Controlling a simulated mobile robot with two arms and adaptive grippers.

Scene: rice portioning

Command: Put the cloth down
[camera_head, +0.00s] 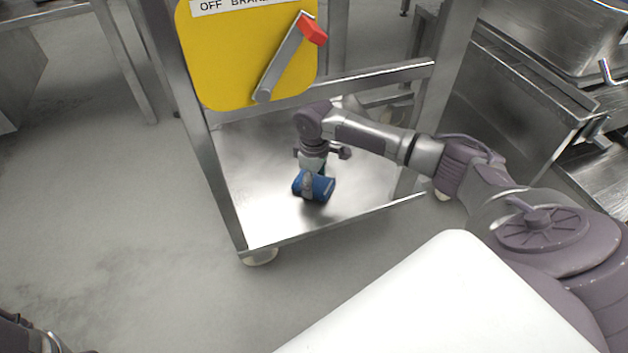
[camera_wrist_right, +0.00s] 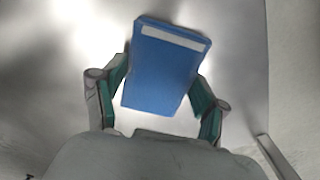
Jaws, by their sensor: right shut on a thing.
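The cloth (camera_head: 324,187) is a folded blue bundle over the lower metal shelf of the cart. In the right wrist view the cloth (camera_wrist_right: 162,68) is a blue block with a white stripe along its far edge. My right gripper (camera_head: 313,183) points down and is shut on the cloth; its two green-lined fingers also show on either side of the cloth in the right wrist view (camera_wrist_right: 163,98). I cannot tell whether the cloth touches the shelf. A dark part of my left arm shows at the bottom left of the head view, but its gripper is not visible.
The bare steel shelf (camera_head: 262,213) has free room around the cloth. Cart posts and a crossbar frame it. A yellow panel (camera_head: 225,50) with a red-tipped lever (camera_head: 285,58) hangs above. Steel counters stand at the right, and grey floor is open at the left.

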